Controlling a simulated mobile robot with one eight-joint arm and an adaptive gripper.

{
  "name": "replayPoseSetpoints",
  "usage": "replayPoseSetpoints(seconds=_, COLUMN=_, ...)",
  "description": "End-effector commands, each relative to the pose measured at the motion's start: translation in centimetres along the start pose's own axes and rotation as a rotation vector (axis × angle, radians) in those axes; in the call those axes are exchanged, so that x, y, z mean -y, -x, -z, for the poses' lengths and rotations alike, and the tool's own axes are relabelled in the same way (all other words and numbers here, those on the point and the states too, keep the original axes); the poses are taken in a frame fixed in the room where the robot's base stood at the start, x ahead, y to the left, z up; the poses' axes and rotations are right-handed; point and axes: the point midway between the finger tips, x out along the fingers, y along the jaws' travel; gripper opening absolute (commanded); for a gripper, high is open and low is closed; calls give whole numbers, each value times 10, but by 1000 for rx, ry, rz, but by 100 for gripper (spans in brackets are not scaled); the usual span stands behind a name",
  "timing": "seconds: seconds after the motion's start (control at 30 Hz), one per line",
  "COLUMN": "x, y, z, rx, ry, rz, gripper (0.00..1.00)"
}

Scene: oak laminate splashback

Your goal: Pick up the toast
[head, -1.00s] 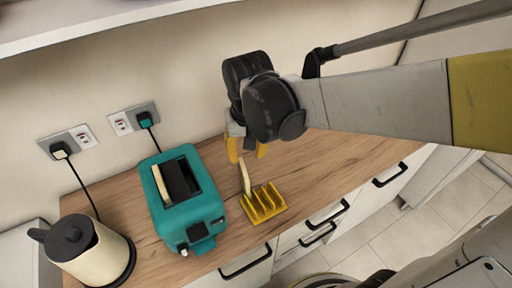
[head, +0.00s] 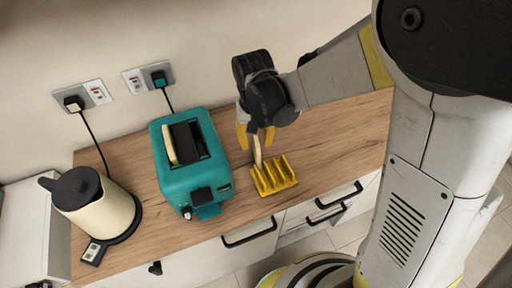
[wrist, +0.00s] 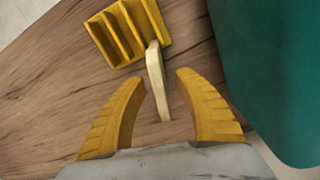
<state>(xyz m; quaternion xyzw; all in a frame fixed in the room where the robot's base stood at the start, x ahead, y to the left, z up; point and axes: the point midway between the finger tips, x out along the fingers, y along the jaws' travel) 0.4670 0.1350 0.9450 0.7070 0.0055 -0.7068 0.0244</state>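A pale slice of toast (head: 257,152) stands on edge at the end of the yellow toast rack (head: 274,176), towards the wall. In the wrist view the toast (wrist: 156,75) is a thin upright strip touching or nearly touching the rack (wrist: 128,32). My gripper (head: 256,138) is open above the toast. In the wrist view its two yellow fingers (wrist: 161,78) lie on either side of the slice, with gaps showing on both sides. A second pale slice (head: 171,146) shows in a slot of the teal toaster (head: 176,184).
The toaster stands left of the rack and close to my gripper, as its teal side (wrist: 275,70) in the wrist view shows. A cream kettle (head: 103,212) is further left. The wooden counter (head: 340,130) is clear to the right. Sockets with cords (head: 83,97) are on the wall.

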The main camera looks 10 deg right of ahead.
Motion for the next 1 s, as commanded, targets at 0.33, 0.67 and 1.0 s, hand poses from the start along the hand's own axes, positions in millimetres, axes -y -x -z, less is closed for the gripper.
replayPoseSetpoints(seconds=0.33, x=0, y=-23, z=0, rx=0, ry=0, rz=0, gripper=38)
replayPoseSetpoints(seconds=0.67, x=0, y=-23, z=0, rx=0, ry=0, rz=0, gripper=0)
replayPoseSetpoints(seconds=1.0, x=0, y=-18, z=0, rx=0, ry=0, rz=0, gripper=0)
